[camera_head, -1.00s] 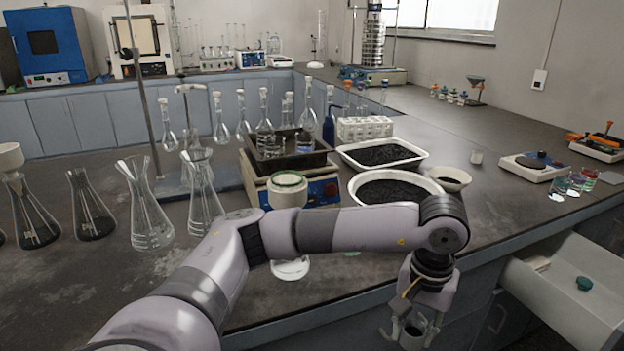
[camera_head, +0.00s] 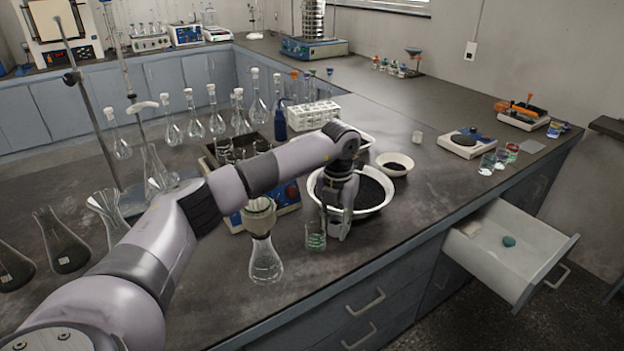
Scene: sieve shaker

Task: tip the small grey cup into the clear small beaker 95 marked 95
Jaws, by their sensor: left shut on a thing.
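My left gripper (camera_head: 338,218) is shut on the small grey cup (camera_head: 336,228), low over the bench near its front edge. The fingers partly hide the cup, and its contents and exact tilt cannot be told. A clear small beaker (camera_head: 316,238) with green markings stands on the bench just left of the cup; its number is too small to read. The cup and beaker are very close, and I cannot tell whether they touch. My right gripper is not in view.
A conical flask (camera_head: 266,262) with a funnel-like top stands left of the beaker. A white basin of dark grains (camera_head: 381,204) is just behind the gripper. A small bowl (camera_head: 395,164) and a balance (camera_head: 467,143) stand farther right. An open drawer (camera_head: 541,248) juts out at right.

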